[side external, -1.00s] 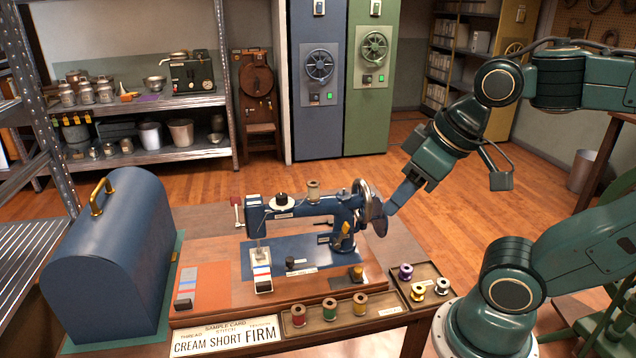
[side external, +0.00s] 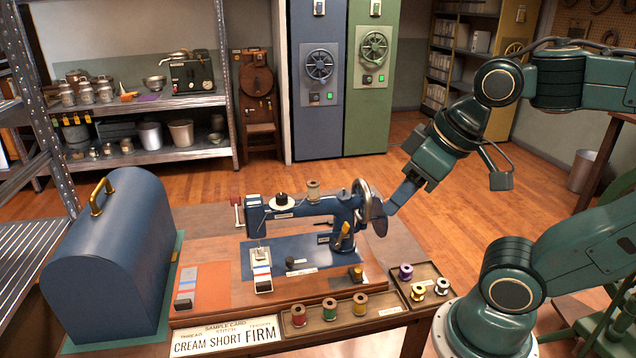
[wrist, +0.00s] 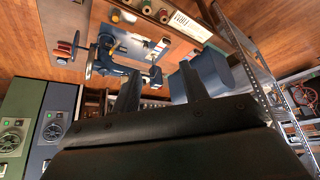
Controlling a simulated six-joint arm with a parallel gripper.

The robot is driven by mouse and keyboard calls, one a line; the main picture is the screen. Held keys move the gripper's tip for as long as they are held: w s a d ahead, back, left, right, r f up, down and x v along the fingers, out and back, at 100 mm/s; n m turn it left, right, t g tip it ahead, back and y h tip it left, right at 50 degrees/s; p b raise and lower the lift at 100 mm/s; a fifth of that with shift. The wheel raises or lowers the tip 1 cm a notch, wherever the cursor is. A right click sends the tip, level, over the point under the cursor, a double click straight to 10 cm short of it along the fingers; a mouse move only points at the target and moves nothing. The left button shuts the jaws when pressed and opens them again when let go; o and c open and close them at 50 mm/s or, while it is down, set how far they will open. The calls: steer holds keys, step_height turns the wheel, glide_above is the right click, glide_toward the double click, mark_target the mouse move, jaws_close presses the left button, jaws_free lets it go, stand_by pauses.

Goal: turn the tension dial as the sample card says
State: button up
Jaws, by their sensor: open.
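The blue sewing machine (side external: 318,212) stands on its wooden base. A black knob (side external: 281,199) sits on its top, and another black knob (side external: 290,263) and a brass knob (side external: 357,272) sit on the bed. Their labels are too small to read, so I cannot tell which is the tension dial. The sample card (side external: 226,337) reads CREAM SHORT FIRM. My gripper (side external: 390,208) is open beside the handwheel at the machine's right end; contact cannot be told. In the wrist view its two dark fingers (wrist: 160,78) stand apart with nothing held between them.
A thread tray (side external: 386,311) with several spools lies at the front, beside a smaller spool tray (side external: 430,271). A domed blue cover (side external: 112,258) stands at left. A striped cloth sample (side external: 188,281) lies on an orange patch. Open space lies above the machine.

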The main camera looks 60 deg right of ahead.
steer(key=shift+o, duration=0.7)
steer(key=w+d+r+n+g, duration=0.1)
steer(key=w+d+r+n, duration=0.15)
steer(key=w, duration=0.65)
steer(key=w+d+r+n+g, duration=0.1)
steer(key=w+d+r+g, duration=0.15)
steer(key=w, duration=0.55)
steer(key=w+d+f+n+g, duration=0.1)
steer(key=w+d+f, duration=0.3)
steer(key=w, duration=0.4)
steer(key=w+d+f+n+g, duration=0.1)
steer(key=w+d+f, duration=0.3)
steer(key=w, duration=0.5)
steer(key=shift+w+f+n, duration=0.15)
steer(key=shift+f+n, duration=0.1)
steer(key=shift+n, duration=0.4)
